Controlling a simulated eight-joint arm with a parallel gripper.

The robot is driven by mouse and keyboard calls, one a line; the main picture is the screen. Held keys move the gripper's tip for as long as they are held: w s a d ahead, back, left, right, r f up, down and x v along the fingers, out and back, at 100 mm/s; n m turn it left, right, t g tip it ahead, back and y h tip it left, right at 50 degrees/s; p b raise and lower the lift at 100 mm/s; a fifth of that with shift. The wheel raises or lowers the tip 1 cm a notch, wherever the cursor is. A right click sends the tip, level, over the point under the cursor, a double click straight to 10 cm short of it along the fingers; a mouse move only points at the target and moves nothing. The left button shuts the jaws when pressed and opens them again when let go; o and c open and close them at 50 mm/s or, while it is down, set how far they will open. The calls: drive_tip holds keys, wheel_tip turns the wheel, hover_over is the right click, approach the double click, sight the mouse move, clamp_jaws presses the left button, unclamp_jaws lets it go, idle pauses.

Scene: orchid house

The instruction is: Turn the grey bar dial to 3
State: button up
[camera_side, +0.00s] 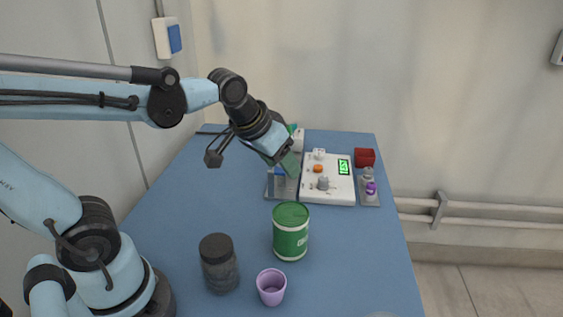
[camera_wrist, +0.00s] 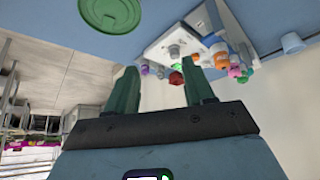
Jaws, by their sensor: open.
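The grey bar dial (camera_side: 323,183) sits on the front part of a white panel (camera_side: 340,196), below an orange knob (camera_side: 318,168). In the wrist view the grey dial (camera_wrist: 174,51) shows small near the panel's edge. Its pointer direction and scale marks are too small to read. A green-lit display (camera_side: 344,167) is at the panel's right; its digit is hard to make out. My gripper (camera_side: 289,168) is to the left of the dial, seemingly above the panel's left side. In the wrist view my gripper (camera_wrist: 162,80) has its two green fingers apart, with nothing between them.
A green tin (camera_side: 290,232), a dark jar (camera_side: 218,264) and a purple cup (camera_side: 271,287) stand in front of the panel. A red box (camera_side: 365,158) and a bottle with purple (camera_side: 370,186) stand at its right. The blue table (camera_side: 180,205) is clear at left.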

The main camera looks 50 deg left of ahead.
drive_tip(key=w+a+n+g, duration=0.1)
drive_tip(key=w+n, duration=0.1)
drive_tip(key=w, duration=0.5)
drive_tip(key=n+g+y, duration=0.1)
approach(323, 178)
drive_tip(key=x, duration=0.8)
drive_tip(key=shift+w+f, duration=0.15)
drive_tip(key=shift+f, duration=0.1)
clamp_jaws()
